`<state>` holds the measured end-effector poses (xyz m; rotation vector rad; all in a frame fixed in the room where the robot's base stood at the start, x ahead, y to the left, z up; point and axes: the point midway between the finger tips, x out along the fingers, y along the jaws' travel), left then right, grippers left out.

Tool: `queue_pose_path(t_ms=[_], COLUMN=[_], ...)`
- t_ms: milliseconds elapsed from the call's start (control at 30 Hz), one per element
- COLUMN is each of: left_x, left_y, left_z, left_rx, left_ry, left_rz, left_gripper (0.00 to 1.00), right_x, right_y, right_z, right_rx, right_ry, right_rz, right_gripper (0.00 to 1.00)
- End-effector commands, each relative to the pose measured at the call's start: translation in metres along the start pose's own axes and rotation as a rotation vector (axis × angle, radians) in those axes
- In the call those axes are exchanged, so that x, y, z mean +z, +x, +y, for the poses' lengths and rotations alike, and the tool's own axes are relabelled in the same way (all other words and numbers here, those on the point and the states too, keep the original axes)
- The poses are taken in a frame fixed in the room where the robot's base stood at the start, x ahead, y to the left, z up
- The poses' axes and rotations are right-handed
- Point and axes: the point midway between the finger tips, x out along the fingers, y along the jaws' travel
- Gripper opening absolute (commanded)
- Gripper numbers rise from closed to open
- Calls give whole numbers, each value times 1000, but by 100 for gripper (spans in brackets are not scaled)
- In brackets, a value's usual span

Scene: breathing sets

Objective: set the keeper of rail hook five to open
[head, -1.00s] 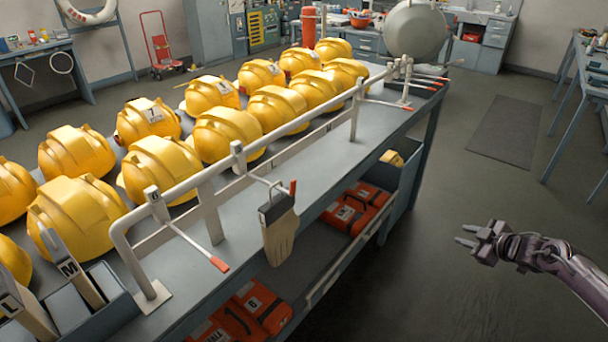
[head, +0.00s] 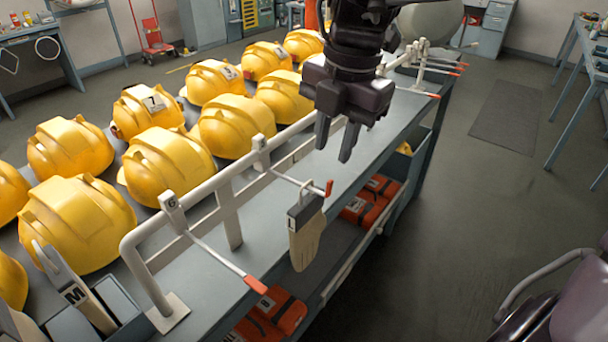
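A white rail (head: 215,185) runs along the bench edge and carries hooks with red tips. The nearest hook's block (head: 172,205) seems to read 6; its arm slopes down to a red tip (head: 256,285) in line with it. The second hook's block (head: 261,148) has no label I can read. A tan paddle-like piece with a dark top (head: 305,235) hangs from its arm, and its red tip (head: 329,188) stands upright. My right gripper (head: 336,141) points down above the bench, beyond that hook, fingers apart and empty. My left gripper is out of view.
Yellow helmets (head: 168,165) fill the bench behind the rail. More red-tipped hooks (head: 432,70) cluster at the rail's far end, partly behind my gripper. Orange cases (head: 278,312) lie on the shelf below.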

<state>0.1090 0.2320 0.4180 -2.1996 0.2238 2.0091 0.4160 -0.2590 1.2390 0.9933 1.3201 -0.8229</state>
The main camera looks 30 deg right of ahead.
Motion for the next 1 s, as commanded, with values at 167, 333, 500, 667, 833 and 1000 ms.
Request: queue_pose_path(t_ms=[167, 333, 500, 667, 833, 1000], left_x=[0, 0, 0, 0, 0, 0], left_y=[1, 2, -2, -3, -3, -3], left_z=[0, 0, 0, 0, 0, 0], left_rx=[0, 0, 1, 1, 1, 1], left_ry=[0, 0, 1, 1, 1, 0], left_rz=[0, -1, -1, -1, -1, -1], left_gripper=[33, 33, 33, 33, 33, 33], right_x=[-5, -4, -4, -3, -3, -3], right_y=[10, 35, 60, 75, 79, 79], right_z=[-7, -8, -8, -8, -8, -8], right_rx=[-36, -36, -34, -31, -29, -29], right_ry=[0, -1, -1, 0, -1, -1], right_rz=[-24, -19, -20, -20, -20, -21], right_gripper=[28, 28, 28, 28, 28, 26])
